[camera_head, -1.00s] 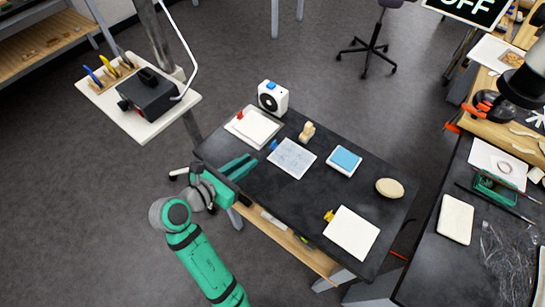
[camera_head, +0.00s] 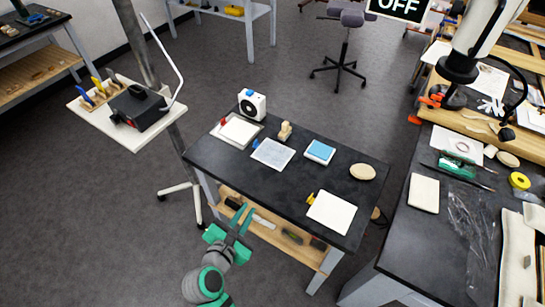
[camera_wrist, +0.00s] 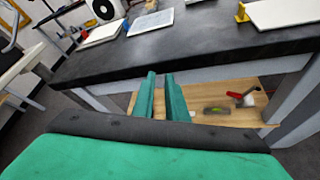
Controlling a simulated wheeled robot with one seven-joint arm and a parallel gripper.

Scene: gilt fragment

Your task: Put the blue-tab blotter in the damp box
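The blue-tab blotter (camera_head: 273,154) is a pale flat sheet with a small blue tab at its upper left corner. It lies on the dark tabletop, left of centre. It also shows near the top of the wrist view (camera_wrist: 152,22). I cannot tell for sure which thing is the damp box; a small white box with a blue top (camera_head: 320,151) stands to the right of the blotter. My gripper (camera_head: 241,221) is open and empty, in front of the table's near edge and apart from the blotter. In the wrist view its fingers (camera_wrist: 161,76) have a narrow gap between them.
A red-tab sheet on a white base (camera_head: 237,132), a white fan-like device (camera_head: 252,104), a wooden piece (camera_head: 285,131), an oval stone-like thing (camera_head: 362,172) and a yellow-tab sheet (camera_head: 331,212) share the table (camera_head: 285,188). A wooden lower shelf (camera_head: 298,252) holds tools.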

